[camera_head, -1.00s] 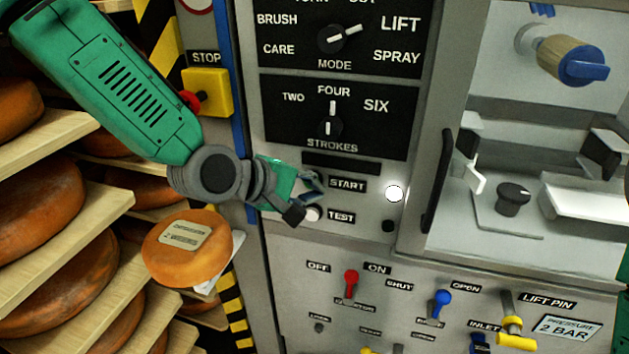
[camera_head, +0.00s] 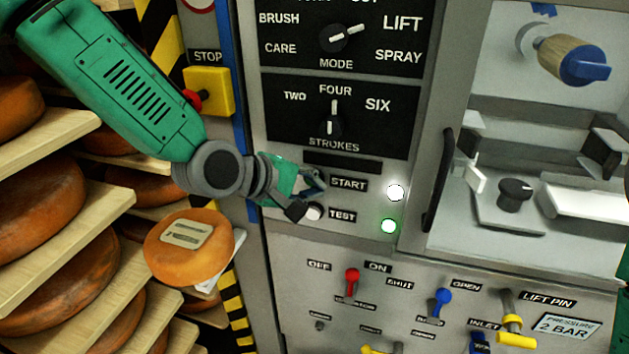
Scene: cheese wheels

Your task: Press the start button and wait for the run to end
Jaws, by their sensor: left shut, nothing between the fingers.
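My left gripper (camera_head: 312,194) is shut and empty, with its fingertips at the control panel just left of the START label (camera_head: 348,184). The start button itself is hidden behind the fingers, so I cannot tell whether they touch it. The white TEST button (camera_head: 314,212) shows just below the fingers. A white lamp (camera_head: 396,192) glows to the right of the label, and a green lamp (camera_head: 388,226) is lit below it. My right gripper is not in view.
The mode knob (camera_head: 338,38) points toward LIFT and the strokes knob (camera_head: 331,125) toward FOUR. A red STOP button on a yellow box (camera_head: 214,91) is near my left arm. Cheese wheels (camera_head: 187,247) lie on shelves at left. A machine chamber (camera_head: 540,150) is at right.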

